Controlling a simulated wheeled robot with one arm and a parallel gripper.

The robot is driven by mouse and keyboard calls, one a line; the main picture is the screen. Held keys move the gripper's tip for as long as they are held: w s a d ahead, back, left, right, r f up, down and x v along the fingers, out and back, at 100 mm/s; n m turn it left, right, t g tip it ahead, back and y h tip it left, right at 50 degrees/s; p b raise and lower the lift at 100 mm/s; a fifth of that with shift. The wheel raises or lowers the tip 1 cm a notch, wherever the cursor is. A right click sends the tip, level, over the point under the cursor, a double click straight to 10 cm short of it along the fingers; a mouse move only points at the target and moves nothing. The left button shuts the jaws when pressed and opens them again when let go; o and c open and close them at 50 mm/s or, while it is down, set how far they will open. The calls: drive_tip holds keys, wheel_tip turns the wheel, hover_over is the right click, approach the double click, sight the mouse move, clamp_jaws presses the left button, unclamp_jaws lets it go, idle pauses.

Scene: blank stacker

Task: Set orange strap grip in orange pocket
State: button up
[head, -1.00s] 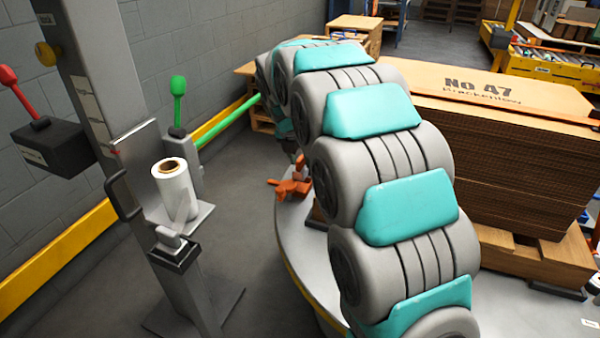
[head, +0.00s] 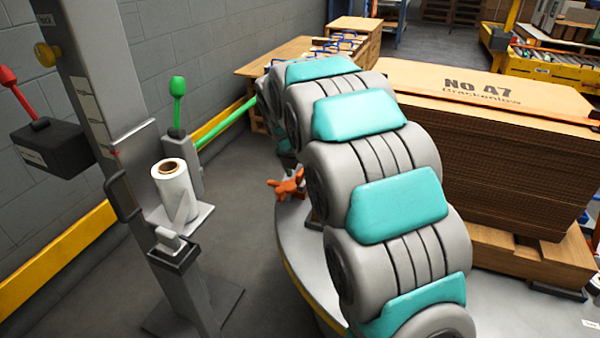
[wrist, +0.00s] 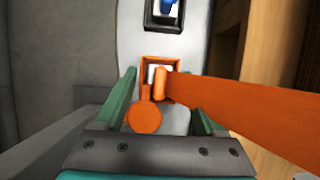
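The orange strap grip (wrist: 144,117) shows in the wrist view as a round knob with a short upright part, joined to a wide orange strap (wrist: 245,112) running off to the right. The orange pocket (wrist: 146,64) is a square orange frame with a pale inside, just beyond the grip. The grip overlaps its near side, and I cannot tell whether it is seated. My gripper (wrist: 160,92) is open, its green fingers on either side of the grip with gaps showing. The strap covers part of the right finger. In the head view my arm mostly hides this area; an orange piece (head: 288,186) shows beside it.
A dark pocket with a blue piece (wrist: 167,8) lies beyond the orange one. A cardboard stack (head: 480,150) stands right of my arm on a pallet. A post with a white film roll (head: 175,185) and a green lever (head: 177,95) stand left. Floor between is clear.

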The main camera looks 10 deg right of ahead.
drive_tip(key=v, duration=1.2)
drive_tip(key=s+d+f+m+g+y, duration=0.1)
drive_tip(key=s+f+m, duration=0.3)
drive_tip(key=s+m, duration=1)
drive_tip(key=s+d+f+m+g+y, duration=0.1)
drive_tip(key=s+f+m+g, duration=0.3)
drive_tip(key=s+m, duration=1.1)
drive_tip(key=s+f, duration=0.1)
drive_tip(key=s, duration=1.2)
drive_tip(key=shift+s+d+f+p, duration=0.2)
drive_tip(key=shift+s+d+p, duration=0.1)
drive_tip(key=shift+s, duration=0.1)
